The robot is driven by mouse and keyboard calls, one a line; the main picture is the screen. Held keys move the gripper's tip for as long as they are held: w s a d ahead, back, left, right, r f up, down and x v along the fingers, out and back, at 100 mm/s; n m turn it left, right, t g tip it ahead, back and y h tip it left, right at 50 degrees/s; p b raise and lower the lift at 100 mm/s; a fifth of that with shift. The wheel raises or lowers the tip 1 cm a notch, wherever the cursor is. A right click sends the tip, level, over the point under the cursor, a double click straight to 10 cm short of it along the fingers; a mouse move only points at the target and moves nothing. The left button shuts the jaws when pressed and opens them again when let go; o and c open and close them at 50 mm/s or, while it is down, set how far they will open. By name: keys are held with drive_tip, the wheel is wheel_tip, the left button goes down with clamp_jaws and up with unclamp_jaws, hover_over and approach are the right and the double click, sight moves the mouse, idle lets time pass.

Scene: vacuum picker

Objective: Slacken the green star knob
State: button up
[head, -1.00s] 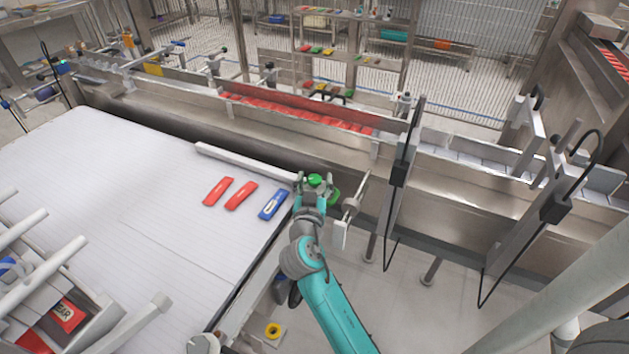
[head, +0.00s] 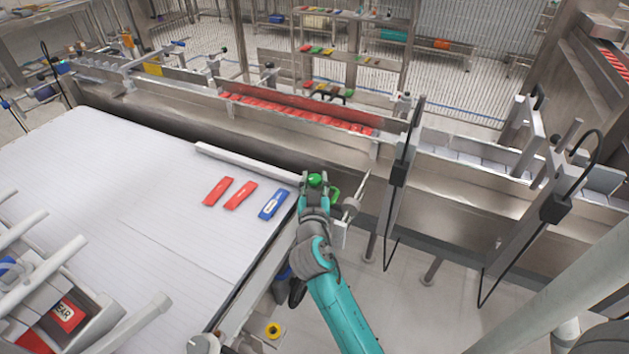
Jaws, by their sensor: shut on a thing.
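The green star knob (head: 316,180) is in the middle of the head view, beyond the right edge of the white table. My gripper (head: 316,184) is shut on it, with the knob's green top showing between the fingers. Another green part (head: 334,193) shows just to the right of the fingers; whether it belongs to the same knob I cannot tell. The fingers and wrist hide the lower part of the knob and its mount.
A blue packet (head: 273,204) and two red packets (head: 240,196) lie on the white table (head: 130,190) left of my gripper. A pale rail (head: 240,163) runs along the table edge. A metal post with a black box (head: 398,173) stands close on the right.

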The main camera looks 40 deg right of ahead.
drive_tip(key=shift+n+t+y, duration=0.4)
drive_tip(key=shift+y, duration=0.1)
drive_tip(key=shift+n+t+y, duration=0.6)
drive_tip(key=shift+y, duration=0.1)
drive_tip(key=shift+d+n+t+y, duration=0.1)
drive_tip(key=shift+n+t+y, duration=0.5)
drive_tip(key=shift+n+y, duration=0.5)
drive_tip(key=shift+n+t+y, duration=0.6)
drive_tip(key=shift+n+y, duration=0.1)
drive_tip(key=shift+y, duration=0.8)
drive_tip(key=shift+n+y, duration=0.3)
drive_tip(key=shift+y, duration=0.3)
drive_tip(key=shift+n+t+y, duration=0.4)
drive_tip(key=shift+n+y, duration=1.5)
drive_tip(key=shift+y, duration=0.9)
drive_tip(key=shift+n+y, duration=0.5)
drive_tip(key=shift+y, duration=0.3)
drive_tip(key=o, duration=1.2)
